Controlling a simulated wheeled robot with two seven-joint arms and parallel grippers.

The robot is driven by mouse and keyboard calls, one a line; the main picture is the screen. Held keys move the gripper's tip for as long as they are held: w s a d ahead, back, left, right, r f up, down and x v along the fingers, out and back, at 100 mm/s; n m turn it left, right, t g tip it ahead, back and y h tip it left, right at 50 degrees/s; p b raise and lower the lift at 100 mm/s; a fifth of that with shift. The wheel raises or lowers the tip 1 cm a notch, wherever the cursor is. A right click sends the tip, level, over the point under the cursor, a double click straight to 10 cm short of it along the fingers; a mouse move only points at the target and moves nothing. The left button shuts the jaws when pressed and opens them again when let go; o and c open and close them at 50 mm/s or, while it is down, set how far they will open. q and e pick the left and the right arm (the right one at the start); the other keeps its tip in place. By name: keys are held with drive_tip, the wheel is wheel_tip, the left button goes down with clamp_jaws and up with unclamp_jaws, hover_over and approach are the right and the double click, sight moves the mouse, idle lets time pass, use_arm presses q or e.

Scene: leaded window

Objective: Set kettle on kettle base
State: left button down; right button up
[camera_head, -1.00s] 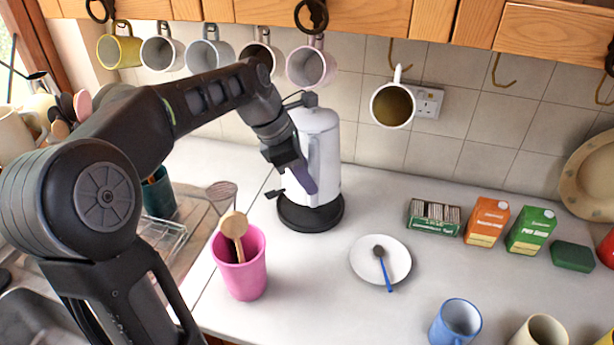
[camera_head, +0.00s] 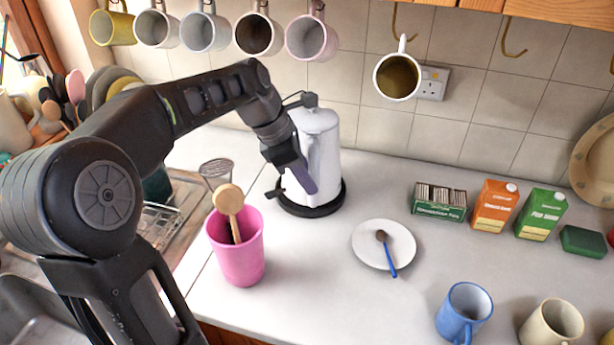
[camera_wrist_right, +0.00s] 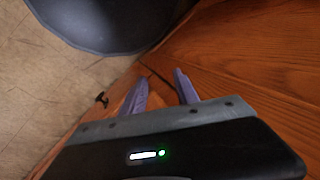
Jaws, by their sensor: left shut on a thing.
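The white kettle (camera_head: 322,150) stands upright at the back of the worktop, over its round black base (camera_head: 327,208). Its bottom sits within the base's rim and looks to be down on it; a very small gap cannot be ruled out. My left gripper (camera_head: 304,183) is shut on the kettle at its left side, where the handle is mostly hidden behind the gripper. My right gripper (camera_wrist_right: 160,80) shows only in the right wrist view, its two fingers apart with nothing between them, near wooden cupboard fronts.
A pink tumbler (camera_head: 236,255) with a wooden spoon stands in front of the kettle. A white saucer (camera_head: 365,258) with a spoon lies to the right. Tea boxes and cartons (camera_head: 493,207) line the back right. Mugs hang above; a blue mug (camera_head: 465,310) stands at the front.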

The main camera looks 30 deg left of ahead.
use_arm(q)
drive_tip(key=shift+w+a+r+p, duration=0.1)
drive_tip(key=shift+a+r+p, duration=0.05)
drive_tip(key=shift+p, duration=0.4)
idle(1.4)
drive_tip(key=shift+f+b, duration=0.35)
drive_tip(key=shift+f, duration=0.25)
idle(0.5)
drive_tip(key=c, duration=1.5)
unclamp_jaws()
drive_tip(key=p+v, duration=0.8)
drive_tip(key=v, duration=0.2)
drive_tip(key=shift+s+r, duration=0.3)
drive_tip(key=shift+s, duration=0.05)
